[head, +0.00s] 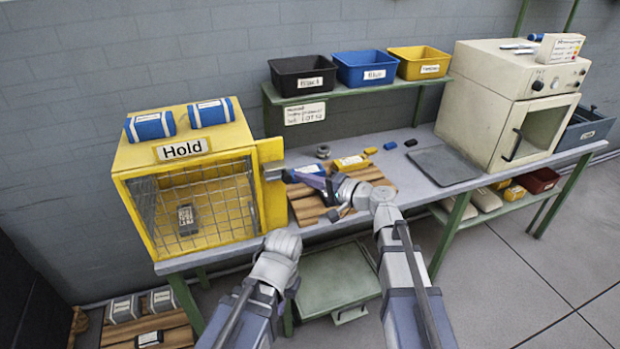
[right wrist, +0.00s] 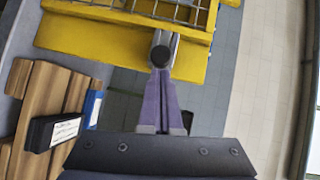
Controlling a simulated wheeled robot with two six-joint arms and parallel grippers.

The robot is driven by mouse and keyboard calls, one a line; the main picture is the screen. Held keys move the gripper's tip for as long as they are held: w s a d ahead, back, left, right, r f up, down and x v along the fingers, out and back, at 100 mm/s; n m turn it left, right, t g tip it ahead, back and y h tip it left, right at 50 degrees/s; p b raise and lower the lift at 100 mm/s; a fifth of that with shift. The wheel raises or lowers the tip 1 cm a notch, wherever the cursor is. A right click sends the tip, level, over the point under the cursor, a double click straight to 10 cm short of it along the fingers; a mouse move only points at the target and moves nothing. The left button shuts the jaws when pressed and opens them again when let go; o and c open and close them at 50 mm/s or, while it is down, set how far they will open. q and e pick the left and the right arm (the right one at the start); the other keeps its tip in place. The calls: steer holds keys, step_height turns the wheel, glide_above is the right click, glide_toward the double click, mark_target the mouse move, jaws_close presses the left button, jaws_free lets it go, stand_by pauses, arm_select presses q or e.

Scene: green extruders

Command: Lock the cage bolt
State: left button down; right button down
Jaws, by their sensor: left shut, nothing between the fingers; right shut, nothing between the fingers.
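The yellow cage (head: 131,163) stands at the left of the bench, with its mesh door (head: 205,205) across the front opening. A dark labelled block (head: 186,219) is inside. The grey bolt (head: 273,173) is at the cage's right front edge; in the right wrist view its round black knob (right wrist: 160,54) shows against the yellow frame. My right gripper (head: 288,176) is shut and empty. Its purple fingertips (right wrist: 160,72) are at the knob; I cannot tell whether they touch it. My left arm is low in front of the bench, and its jaws are hidden.
A wooden board (head: 308,207) with a yellow-topped block (head: 351,163) lies right of the cage. A shelf with bins (head: 362,69) stands behind, and a cream oven (head: 515,100) at right. A grey mat (head: 445,165) lies bare.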

mark_target(288, 181)
steer(key=a, duration=0.1)
steer(key=s+a, duration=0.1)
steer(key=a, duration=0.2)
steer(key=shift+s+a, duration=0.3)
arm_select(q)
steer(key=shift+d+r, duration=0.1)
arm_select(e)
steer(key=shift+w+d, duration=0.1)
steer(key=shift+d, duration=0.05)
